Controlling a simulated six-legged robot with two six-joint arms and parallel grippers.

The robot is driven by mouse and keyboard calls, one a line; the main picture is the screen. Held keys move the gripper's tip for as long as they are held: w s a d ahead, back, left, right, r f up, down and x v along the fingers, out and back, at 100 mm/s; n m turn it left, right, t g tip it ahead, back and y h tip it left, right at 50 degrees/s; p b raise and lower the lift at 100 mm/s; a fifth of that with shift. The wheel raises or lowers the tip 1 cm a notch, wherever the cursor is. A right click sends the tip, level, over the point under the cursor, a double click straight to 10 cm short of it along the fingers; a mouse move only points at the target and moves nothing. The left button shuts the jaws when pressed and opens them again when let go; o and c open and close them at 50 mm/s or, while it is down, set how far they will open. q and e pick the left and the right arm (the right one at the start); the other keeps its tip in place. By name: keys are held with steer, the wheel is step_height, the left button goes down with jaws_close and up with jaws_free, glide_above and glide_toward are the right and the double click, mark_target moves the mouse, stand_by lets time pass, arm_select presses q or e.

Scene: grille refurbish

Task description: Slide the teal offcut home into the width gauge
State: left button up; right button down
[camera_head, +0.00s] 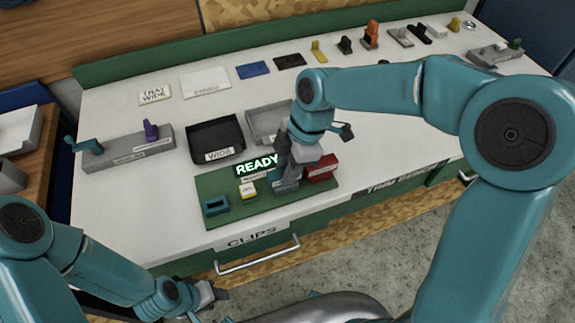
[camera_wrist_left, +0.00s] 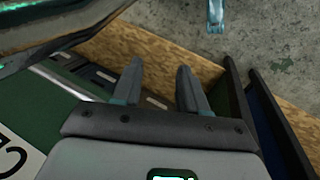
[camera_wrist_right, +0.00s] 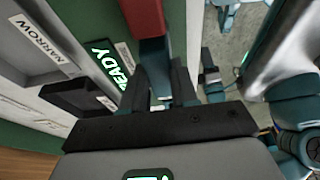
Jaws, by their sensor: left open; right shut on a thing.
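My right gripper (camera_head: 288,184) points down over the green board at the front of the bench. It is shut on a narrow teal piece, apparently the teal offcut (camera_wrist_right: 154,62), visible between the fingers in the right wrist view. The arm mostly hides the piece in the head view. A red block (camera_head: 322,168) stands just right of the gripper. I cannot clearly tell which fixture is the width gauge or whether the offcut touches it. My left gripper (camera_head: 207,296) is open and empty, low in front of the bench; its parted fingers show in the left wrist view (camera_wrist_left: 160,88).
The green board (camera_head: 215,186) also carries a teal block with a dark recess (camera_head: 215,205), a yellow and white block (camera_head: 247,190) and a lit READY sign (camera_head: 257,164). A black WIDE tray (camera_head: 216,138) and a grey tray (camera_head: 266,122) stand behind. The drawer handle (camera_head: 258,257) projects in front.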

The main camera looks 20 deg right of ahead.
steer(key=shift+f, duration=0.3)
steer(key=c, duration=0.8)
jaws_free()
steer(key=shift+r, duration=0.1)
steer(key=v, duration=1.6)
steer(key=shift+p, duration=0.35)
steer(key=shift+s, duration=0.1)
